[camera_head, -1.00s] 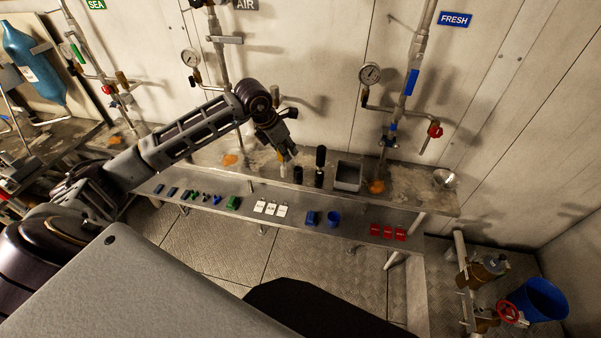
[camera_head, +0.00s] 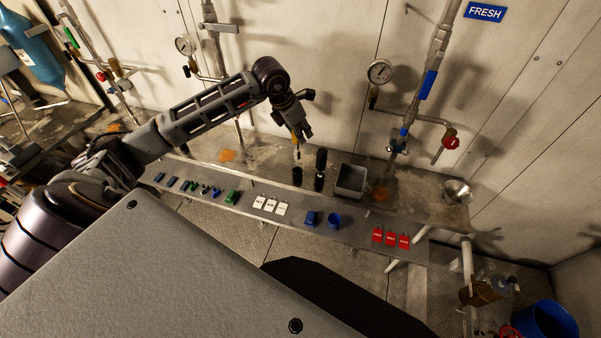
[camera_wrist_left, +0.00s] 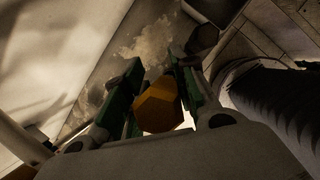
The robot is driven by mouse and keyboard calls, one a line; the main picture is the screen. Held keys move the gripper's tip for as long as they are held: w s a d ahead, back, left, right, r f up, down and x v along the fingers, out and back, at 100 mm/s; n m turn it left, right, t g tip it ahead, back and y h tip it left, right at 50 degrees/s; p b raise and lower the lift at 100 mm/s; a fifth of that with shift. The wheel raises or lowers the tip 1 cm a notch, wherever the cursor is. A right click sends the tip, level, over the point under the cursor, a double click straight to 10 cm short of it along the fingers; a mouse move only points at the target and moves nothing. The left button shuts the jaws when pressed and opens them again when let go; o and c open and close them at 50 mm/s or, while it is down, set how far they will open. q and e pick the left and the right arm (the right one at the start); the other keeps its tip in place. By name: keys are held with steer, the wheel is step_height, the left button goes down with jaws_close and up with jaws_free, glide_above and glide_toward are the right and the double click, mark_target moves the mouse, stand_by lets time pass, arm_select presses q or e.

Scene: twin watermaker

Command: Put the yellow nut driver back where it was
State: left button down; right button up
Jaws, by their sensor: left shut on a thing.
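My left gripper (camera_head: 300,134) is shut on the yellow nut driver (camera_head: 295,139), whose shaft points down. In the left wrist view the driver's yellow faceted handle (camera_wrist_left: 158,106) sits between the green-padded fingers (camera_wrist_left: 157,92). Below the driver's tip, a short black cylindrical holder (camera_head: 297,175) stands on the bench. The tip appears above the holder and in line with it in the head view; the exact gap is hard to tell. To its right stands a taller black-handled tool (camera_head: 321,160) in a similar dark holder (camera_head: 319,182). My right gripper is out of view.
A grey open bin (camera_head: 351,181) stands right of the holders, and a metal bowl (camera_head: 457,191) at the bench's right end. White tags (camera_head: 270,205), a blue cup (camera_head: 334,221) and red tags (camera_head: 391,238) line the front shelf. Pipes with a gauge (camera_head: 380,72) rise behind.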

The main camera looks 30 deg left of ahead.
mark_target(298, 149)
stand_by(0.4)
arm_select(q)
step_height(298, 149, down, 6)
steer(key=p, duration=0.1)
stand_by(0.4)
steer(key=shift+f, duration=0.2)
steer(key=shift+f+p, duration=0.3)
steer(key=shift+f, duration=1.5)
steer(key=shift+f, duration=0.1)
steer(key=c, duration=1.1)
jaws_free()
steer(key=shift+c, duration=0.2)
